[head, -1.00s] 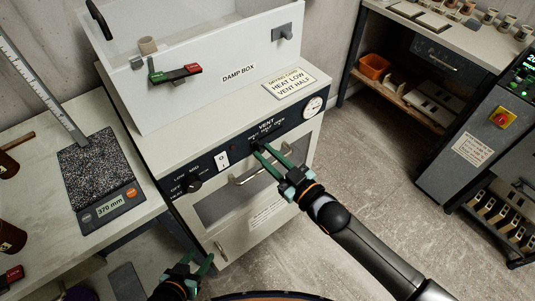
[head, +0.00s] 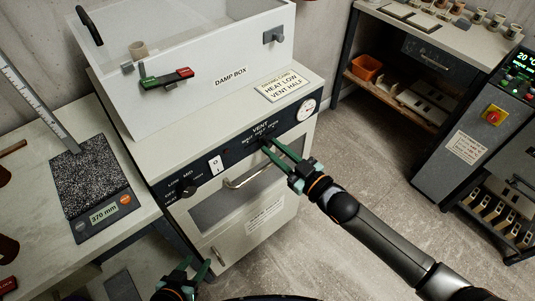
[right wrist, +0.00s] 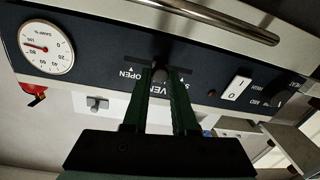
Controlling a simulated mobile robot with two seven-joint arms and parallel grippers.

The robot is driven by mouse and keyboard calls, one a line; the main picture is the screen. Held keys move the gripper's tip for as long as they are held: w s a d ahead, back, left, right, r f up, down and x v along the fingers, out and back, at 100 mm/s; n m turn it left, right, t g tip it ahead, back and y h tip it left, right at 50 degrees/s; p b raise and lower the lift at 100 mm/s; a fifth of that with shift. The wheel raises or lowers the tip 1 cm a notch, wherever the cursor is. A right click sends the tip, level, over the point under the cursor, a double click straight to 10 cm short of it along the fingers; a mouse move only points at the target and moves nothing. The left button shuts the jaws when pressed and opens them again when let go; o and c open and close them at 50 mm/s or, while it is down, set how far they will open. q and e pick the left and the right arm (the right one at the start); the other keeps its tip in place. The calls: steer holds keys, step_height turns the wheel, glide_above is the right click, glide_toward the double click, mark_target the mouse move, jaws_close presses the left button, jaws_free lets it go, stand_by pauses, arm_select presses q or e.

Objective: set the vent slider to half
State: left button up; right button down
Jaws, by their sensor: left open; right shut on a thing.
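The vent slider's dark knob (right wrist: 158,65) sits in its slot on the dark control panel (head: 237,153), under the VENT lettering. My right gripper (head: 266,143) is shut on the knob, its green fingers on either side of it. In the right wrist view the right gripper (right wrist: 160,76) holds the knob between the OPEN mark and the shut end, near the middle. The HALF lettering is hidden there by the fingers. A card (head: 282,85) on the cabinet reads HEAT LOW, VENT HALF. My left gripper (head: 190,271) is open and empty, low in front of the cabinet.
Beside the slider are a white rocker switch (head: 215,166), a heat knob (head: 188,191) and a round damp gauge (head: 306,110). A door handle (head: 247,177) runs just below the panel. The damp box (head: 205,70) stands on top.

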steer(key=c, duration=0.7)
jaws_free()
steer(key=v, duration=1.2)
steer(key=shift+s+d, duration=0.1)
steer(key=shift+s, duration=0.15)
steer(key=s+d+f+m+g+h+p, duration=0.1)
steer(key=s+f+m+h, duration=0.1)
steer(key=s+f+h, duration=0.1)
steer(key=s+d+f+m+g+h+p, duration=0.1)
steer(key=s+d+f+m+g+h, duration=0.1)
steer(key=s+f, duration=0.3)
steer(key=s+d+f+m+g+h+p, duration=0.1)
steer(key=s+f+m+h, duration=0.2)
steer(key=f, duration=0.3)
steer(key=shift+s+d+f+m+g+h, duration=0.15)
steer(key=shift+s+d+m+g+h, duration=0.2)
steer(key=shift+s+h, duration=0.25)
